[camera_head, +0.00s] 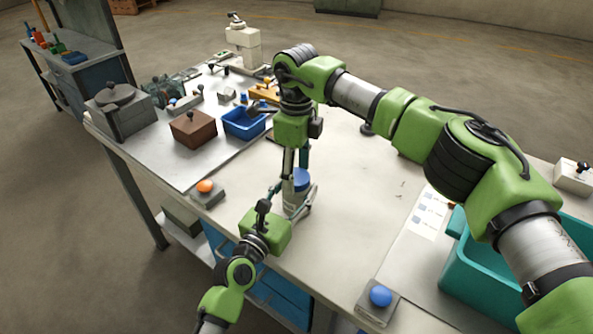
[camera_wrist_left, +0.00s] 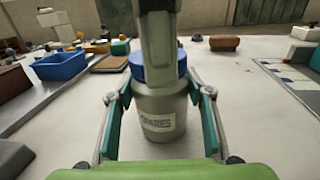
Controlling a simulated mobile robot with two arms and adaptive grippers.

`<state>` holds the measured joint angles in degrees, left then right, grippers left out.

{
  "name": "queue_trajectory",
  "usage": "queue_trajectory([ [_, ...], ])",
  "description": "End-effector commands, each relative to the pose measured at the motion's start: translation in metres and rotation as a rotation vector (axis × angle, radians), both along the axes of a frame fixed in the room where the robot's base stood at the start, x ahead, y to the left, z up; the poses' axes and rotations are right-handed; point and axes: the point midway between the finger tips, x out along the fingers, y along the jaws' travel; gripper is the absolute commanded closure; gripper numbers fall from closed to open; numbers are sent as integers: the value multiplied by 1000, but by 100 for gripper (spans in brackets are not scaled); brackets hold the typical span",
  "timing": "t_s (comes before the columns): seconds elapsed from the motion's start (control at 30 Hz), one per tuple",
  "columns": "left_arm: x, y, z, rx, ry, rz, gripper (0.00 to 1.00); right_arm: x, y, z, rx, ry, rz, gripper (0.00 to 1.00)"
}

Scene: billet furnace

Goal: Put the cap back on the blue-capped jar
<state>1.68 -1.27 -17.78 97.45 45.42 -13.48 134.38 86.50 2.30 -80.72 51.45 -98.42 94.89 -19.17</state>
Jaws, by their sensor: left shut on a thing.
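The grey jar (camera_wrist_left: 165,118) with a pale label stands upright on the light table. My left gripper (camera_head: 296,199) is shut on the jar, with its fingers on both sides of the body. The blue cap (camera_head: 302,179) is at the top of the jar and also shows in the left wrist view (camera_wrist_left: 142,74). I cannot tell whether it is seated or just above the rim. My right gripper (camera_head: 296,166) points down from above at the cap. One of its fingers hides part of the cap, and I cannot tell how far its jaws are closed.
A blue bin (camera_head: 243,124), a brown box (camera_head: 193,128) and a grey box (camera_head: 121,112) stand at the left. An orange button (camera_head: 204,186) and a blue button (camera_head: 380,296) sit near the front edge. A teal crate (camera_head: 470,290) is at the right. Table around the jar is clear.

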Motion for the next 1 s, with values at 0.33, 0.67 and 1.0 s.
queue_trajectory([
  [0.33,0,0,0,1,0,0,100,0,0,1,0,0,1,38],
  [0.67,0,0,0,1,0,0,100,1,0,50,2,-4,0,38],
  [1.0,0,0,0,1,0,0,100,1,0,110,0,-1,0,38],
])
